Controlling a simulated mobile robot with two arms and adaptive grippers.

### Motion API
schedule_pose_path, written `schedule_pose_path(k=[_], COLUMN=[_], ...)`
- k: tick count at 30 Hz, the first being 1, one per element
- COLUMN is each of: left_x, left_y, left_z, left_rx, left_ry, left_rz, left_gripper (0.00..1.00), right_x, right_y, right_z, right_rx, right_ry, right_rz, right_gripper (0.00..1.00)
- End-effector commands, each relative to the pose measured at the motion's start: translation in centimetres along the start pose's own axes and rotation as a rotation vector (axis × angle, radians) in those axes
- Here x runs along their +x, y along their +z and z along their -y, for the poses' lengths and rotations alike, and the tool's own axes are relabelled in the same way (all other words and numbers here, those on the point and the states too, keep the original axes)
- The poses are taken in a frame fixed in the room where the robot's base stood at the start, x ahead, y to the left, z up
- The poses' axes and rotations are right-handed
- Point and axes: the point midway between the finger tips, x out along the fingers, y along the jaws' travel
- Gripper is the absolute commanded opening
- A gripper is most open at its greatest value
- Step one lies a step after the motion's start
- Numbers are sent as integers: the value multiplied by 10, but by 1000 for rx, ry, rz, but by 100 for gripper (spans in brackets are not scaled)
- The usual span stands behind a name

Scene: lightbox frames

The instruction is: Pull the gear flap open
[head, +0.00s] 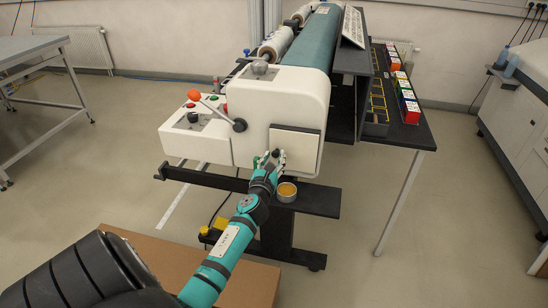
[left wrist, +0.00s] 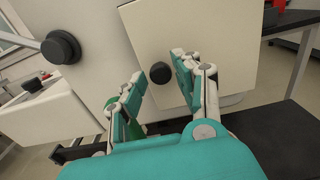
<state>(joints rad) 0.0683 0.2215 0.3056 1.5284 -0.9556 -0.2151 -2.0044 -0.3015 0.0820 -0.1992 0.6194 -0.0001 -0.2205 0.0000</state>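The gear flap (head: 298,147) is a pale square panel on the end of the white machine housing (head: 279,101). It looks shut or nearly so in the head view. It also shows in the left wrist view (left wrist: 215,48), with a round black knob (left wrist: 160,73) near its edge. My left gripper (head: 271,158) is at the flap's lower left corner. In the left wrist view its two teal fingers (left wrist: 156,84) are spread on either side of the knob, with gaps to both. Contact with the flap cannot be told. My right gripper is not in view.
A lever with an orange ball (head: 194,95) and a black hub (head: 239,125) sit left of the flap. A dark shelf (head: 318,201) below carries a round tin with yellow contents (head: 287,191). A side table (head: 407,133) holds small coloured boxes on the right.

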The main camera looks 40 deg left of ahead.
Motion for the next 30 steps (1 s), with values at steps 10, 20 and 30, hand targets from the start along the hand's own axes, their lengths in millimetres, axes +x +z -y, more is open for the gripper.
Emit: schedule_pose_path(k=[10,20,30], left_x=[8,8,7], left_y=[0,0,0], left_z=[0,0,1], left_rx=[0,0,0], left_ry=[-1,-1,1], left_rz=[0,0,0], left_gripper=[33,0,0], right_x=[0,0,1], right_y=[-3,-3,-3], right_z=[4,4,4], right_rx=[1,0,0], right_ry=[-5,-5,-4], right_rz=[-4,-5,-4], right_gripper=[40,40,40])
